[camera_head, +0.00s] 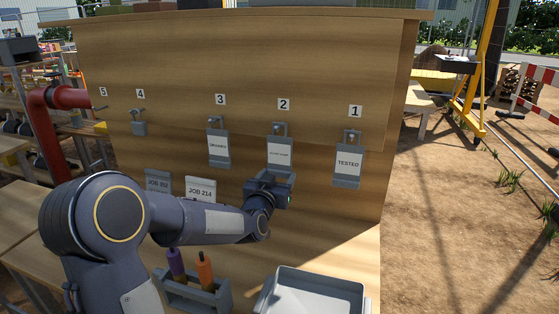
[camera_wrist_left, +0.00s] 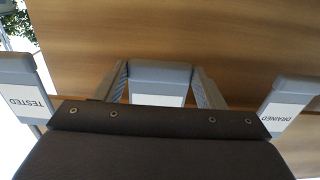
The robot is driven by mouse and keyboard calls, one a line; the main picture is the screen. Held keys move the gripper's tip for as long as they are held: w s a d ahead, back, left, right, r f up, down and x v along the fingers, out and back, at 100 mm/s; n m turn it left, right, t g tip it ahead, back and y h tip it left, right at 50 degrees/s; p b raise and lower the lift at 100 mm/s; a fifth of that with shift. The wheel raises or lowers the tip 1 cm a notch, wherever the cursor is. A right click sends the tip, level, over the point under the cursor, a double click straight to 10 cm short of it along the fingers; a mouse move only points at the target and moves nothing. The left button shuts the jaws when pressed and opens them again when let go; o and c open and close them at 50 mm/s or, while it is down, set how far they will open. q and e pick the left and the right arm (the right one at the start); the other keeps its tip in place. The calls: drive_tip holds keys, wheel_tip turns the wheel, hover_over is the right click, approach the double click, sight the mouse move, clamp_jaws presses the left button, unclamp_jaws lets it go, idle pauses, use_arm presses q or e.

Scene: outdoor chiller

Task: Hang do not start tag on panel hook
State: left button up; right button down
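The do-not-start tag (camera_head: 281,153) is a grey tag with a white label. It hangs upright in front of the panel at the hook (camera_head: 279,128) under number 2. The label print is too small to read surely. My left gripper (camera_head: 273,178) is at the tag's lower end. In the left wrist view, the fingers of my left gripper (camera_wrist_left: 160,85) stand at both side edges of the tag (camera_wrist_left: 161,72) and appear closed on it. The hand hides the tag's lower part. My right gripper is not in view.
The DRAINED tag (camera_head: 218,149) hangs under number 3 and the TESTED tag (camera_head: 348,165) under number 1. Below are job cards (camera_head: 201,190), a marker holder (camera_head: 205,297) and a grey tray (camera_head: 330,283).

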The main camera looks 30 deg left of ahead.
use_arm(q)
clamp_jaws()
drive_tip(key=shift+r, duration=0.15)
drive_tip(key=shift+r+p, duration=0.35)
drive_tip(key=shift+r, duration=0.35)
drive_tip(key=shift+b+v, duration=0.55)
drive_tip(key=shift+v, duration=0.45)
drive_tip(key=shift+b+v, duration=0.65)
drive_tip(key=shift+v, duration=1.4)
drive_tip(key=shift+f, duration=0.1)
drive_tip(key=shift+o, duration=1.1)
unclamp_jaws()
clamp_jaws()
